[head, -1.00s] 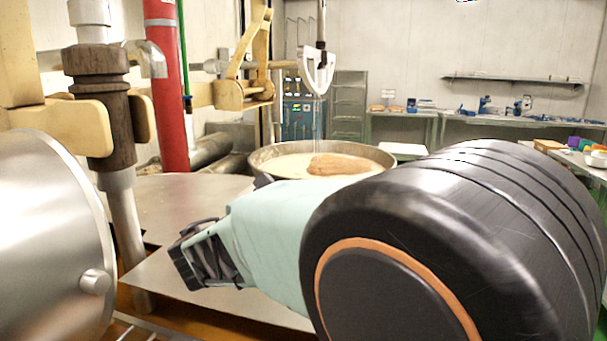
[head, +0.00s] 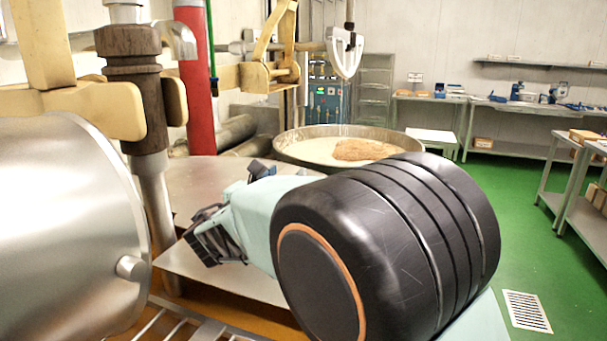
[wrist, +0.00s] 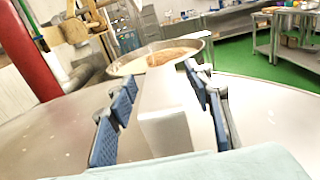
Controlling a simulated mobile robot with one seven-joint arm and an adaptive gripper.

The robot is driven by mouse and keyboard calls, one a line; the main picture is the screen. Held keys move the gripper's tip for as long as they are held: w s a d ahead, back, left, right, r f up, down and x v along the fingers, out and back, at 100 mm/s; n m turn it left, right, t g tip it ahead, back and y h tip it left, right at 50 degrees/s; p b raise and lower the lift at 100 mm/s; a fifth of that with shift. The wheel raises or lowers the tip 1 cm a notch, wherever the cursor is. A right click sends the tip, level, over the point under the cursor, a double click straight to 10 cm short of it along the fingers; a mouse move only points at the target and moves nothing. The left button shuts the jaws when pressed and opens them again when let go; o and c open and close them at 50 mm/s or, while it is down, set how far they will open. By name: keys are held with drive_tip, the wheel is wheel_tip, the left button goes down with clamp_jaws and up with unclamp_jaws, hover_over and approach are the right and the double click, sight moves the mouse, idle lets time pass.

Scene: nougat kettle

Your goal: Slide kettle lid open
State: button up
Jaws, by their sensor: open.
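A flat steel lid plate (head: 200,178) covers the near part of the kettle (head: 300,150) below my gripper; it fills the lower wrist view (wrist: 262,112). A blocky steel handle (wrist: 163,118) stands up from it. My gripper (head: 230,203) is open, low over the plate. In the wrist view its blue-padded fingers (wrist: 163,92) are on either side of the handle, with gaps visible; I cannot tell whether either pad touches it. The handle is hidden in the head view. Pale mass with a brown lump (head: 365,150) shows in the round pan opening beyond.
A big steel drum (head: 65,230) with a knob stands close at left. A brown-and-steel post (head: 135,95) and red pipe (head: 196,90) rise behind it.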

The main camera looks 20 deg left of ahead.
drive_tip(key=shift+w, duration=0.55)
clamp_jaws()
